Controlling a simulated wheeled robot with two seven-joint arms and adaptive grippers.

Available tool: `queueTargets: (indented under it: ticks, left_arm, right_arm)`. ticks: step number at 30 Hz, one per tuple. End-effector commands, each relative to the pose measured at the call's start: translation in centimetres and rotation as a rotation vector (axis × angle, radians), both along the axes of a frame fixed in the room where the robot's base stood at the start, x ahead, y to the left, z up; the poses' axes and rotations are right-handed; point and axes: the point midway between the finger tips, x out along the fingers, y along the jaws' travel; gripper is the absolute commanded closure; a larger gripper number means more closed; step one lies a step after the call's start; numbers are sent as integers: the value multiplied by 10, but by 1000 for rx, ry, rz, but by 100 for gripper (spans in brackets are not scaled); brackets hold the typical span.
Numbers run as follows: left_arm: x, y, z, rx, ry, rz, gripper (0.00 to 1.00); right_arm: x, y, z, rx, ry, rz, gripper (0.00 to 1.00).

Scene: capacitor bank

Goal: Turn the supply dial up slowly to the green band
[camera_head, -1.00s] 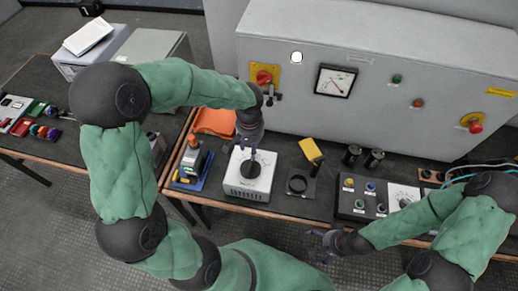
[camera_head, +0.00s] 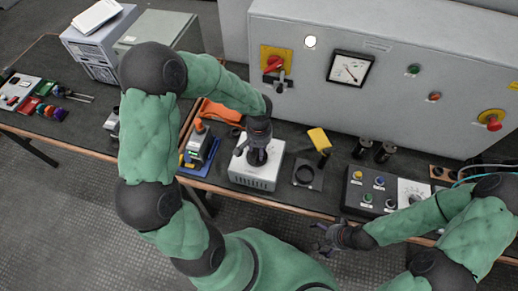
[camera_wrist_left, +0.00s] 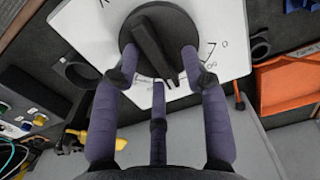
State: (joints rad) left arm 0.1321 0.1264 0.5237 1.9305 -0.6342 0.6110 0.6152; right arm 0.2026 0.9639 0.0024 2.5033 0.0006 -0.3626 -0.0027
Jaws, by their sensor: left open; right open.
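The supply dial is a round black knob (camera_wrist_left: 179,25) with a raised ridge, on top of a white box (camera_head: 255,180) with a printed scale around it. My left gripper (camera_head: 258,154) points down at the knob from above. In the left wrist view its purple fingers (camera_wrist_left: 160,66) are open and spread around the knob's rim and ridge; I cannot tell whether they touch it. In the head view the gripper mostly hides the knob. A needle meter (camera_head: 350,68) is on the grey cabinet; its green band is too small to make out. My right gripper (camera_head: 326,239) is open and empty, in front of the bench edge.
A blue-based device (camera_head: 199,149) and an orange tray (camera_head: 220,112) stand left of the box. A black ring holder (camera_head: 307,175) and a yellow-headed item (camera_head: 319,139) are to its right. A button panel (camera_head: 371,190) sits further right. The grey cabinet (camera_head: 450,60) rises behind.

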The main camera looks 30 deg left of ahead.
Motion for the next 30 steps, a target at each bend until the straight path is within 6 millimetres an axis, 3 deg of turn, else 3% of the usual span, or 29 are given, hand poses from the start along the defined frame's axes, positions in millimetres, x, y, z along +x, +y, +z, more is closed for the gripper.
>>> queueTargets:
  ticks: [7, 12, 22, 30]
  left_arm:
    - [0, 0, 0, 0, -1, 0, 58]
    - [0, 0, 0, 0, -1, 0, 100]
    - [0, 0, 0, 0, 0, -28, 100]
    - [0, -2, 1, 0, -1, -172, 100]
  right_arm:
    - [0, 0, 0, 0, 0, 0, 1]
    - [0, 0, 0, 0, 0, 0, 1]
    - [0, 0, 1, 0, 0, 0, 1]
    - [0, 0, 7, 0, 0, 0, 1]
